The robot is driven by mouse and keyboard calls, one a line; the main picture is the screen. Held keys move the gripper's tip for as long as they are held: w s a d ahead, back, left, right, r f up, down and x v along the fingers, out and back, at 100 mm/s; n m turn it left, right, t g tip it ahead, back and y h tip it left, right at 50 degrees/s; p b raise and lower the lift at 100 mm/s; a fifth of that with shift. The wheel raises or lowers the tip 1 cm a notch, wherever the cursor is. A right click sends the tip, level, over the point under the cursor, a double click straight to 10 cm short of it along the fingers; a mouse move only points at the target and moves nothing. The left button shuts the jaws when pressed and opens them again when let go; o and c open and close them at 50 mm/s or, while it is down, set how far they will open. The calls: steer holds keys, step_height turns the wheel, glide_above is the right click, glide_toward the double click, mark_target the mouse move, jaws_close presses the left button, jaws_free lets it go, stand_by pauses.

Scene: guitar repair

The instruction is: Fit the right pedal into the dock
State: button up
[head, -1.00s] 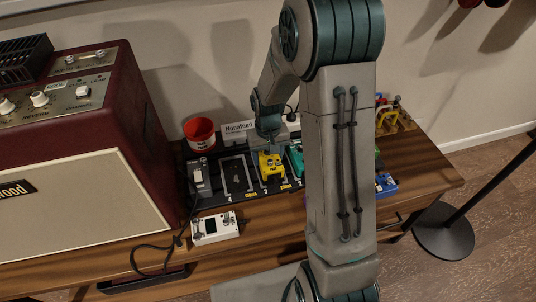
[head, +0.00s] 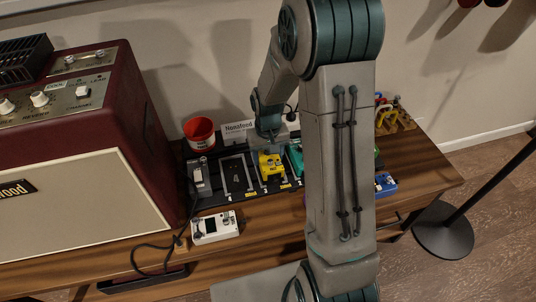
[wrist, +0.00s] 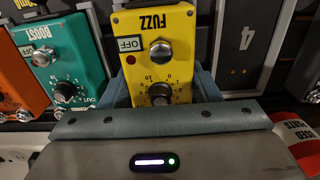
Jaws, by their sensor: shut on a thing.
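The yellow FUZZ pedal (head: 270,163) is on or just above the black dock board, between the teal pedal and an empty bay marked 4 (head: 237,177). I cannot tell whether it sits fully down. My gripper (wrist: 160,88) is shut on the yellow pedal (wrist: 158,52), with a finger on each side of it; its OFF label, knobs and footswitch face the wrist camera. In the head view my arm hides part of the board. The teal BOOST pedal (wrist: 60,60) and bay 4 (wrist: 247,38) flank it in the wrist view.
A grey pedal (head: 199,179) stands at the board's left end, and a white pedal (head: 214,228) lies on the wooden bench in front. A red cup (head: 199,133) and a Nanofeed box (head: 240,130) stand behind. The amplifier (head: 80,150) blocks the left. A blue pedal (head: 385,183) is at right.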

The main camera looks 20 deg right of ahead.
steer(key=shift+f+b, duration=0.4)
steer(key=shift+f, duration=0.15)
stand_by(0.5)
steer(key=o, duration=1.7)
steer(key=shift+r, duration=0.1)
steer(key=shift+r+p, duration=3.05)
steer(key=shift+r, duration=0.85)
